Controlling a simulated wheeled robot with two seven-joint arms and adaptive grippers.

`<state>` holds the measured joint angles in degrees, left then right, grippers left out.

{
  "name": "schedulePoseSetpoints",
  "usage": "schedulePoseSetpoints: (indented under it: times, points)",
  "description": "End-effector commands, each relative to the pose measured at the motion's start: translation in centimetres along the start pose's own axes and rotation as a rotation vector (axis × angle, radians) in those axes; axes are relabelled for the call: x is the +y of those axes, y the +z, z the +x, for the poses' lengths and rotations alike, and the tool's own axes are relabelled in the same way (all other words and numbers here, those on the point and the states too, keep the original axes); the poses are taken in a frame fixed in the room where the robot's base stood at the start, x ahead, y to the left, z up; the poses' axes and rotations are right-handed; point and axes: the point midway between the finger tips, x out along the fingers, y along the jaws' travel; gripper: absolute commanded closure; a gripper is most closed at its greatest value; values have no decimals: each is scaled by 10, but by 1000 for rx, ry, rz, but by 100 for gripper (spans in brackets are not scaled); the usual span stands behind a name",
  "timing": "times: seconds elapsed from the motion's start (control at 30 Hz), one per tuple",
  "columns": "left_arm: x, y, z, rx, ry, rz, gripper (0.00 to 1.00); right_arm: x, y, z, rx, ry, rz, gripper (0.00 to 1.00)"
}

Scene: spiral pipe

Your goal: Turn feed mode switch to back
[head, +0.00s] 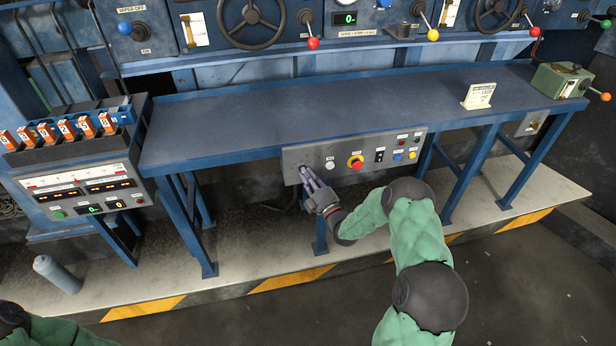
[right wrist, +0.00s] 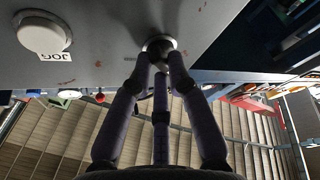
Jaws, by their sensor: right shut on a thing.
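My right gripper (head: 305,177) reaches the left end of the grey control panel (head: 345,149) on the front of the blue bench. In the right wrist view, the fingers of my right gripper (right wrist: 159,62) are closed around a small round metal switch knob (right wrist: 160,42) that sticks out of the panel. The fingertips hide much of the knob, so its direction cannot be told. No label for this switch is readable, and most of it is hidden in the head view. My left gripper is out of view; only part of my left arm shows at the bottom left.
Right of the switch are a white button (head: 330,165), labelled JOG in the right wrist view (right wrist: 42,35), a red emergency button (head: 355,162) on yellow, and several small buttons.

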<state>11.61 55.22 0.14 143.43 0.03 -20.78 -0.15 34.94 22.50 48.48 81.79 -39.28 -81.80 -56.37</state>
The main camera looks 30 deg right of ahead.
Motion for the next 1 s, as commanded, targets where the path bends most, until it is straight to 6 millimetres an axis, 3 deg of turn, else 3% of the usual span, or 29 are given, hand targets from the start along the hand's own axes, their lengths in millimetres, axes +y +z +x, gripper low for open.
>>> schedulePoseSetpoints:
  times: [0.1,0.13,0.2,0.23,0.67,1.0]
  points:
    - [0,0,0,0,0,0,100,4,-4,4,14,7,-7,100]
    - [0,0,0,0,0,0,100,4,-4,4,14,7,-7,79]
    - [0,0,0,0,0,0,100,4,-4,4,14,7,-6,59]
    - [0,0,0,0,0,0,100,4,-4,4,13,7,-7,57]
    - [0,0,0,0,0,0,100,1,-1,-5,4,2,-1,57]
    - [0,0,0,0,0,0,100,1,0,-66,1,3,-1,57]
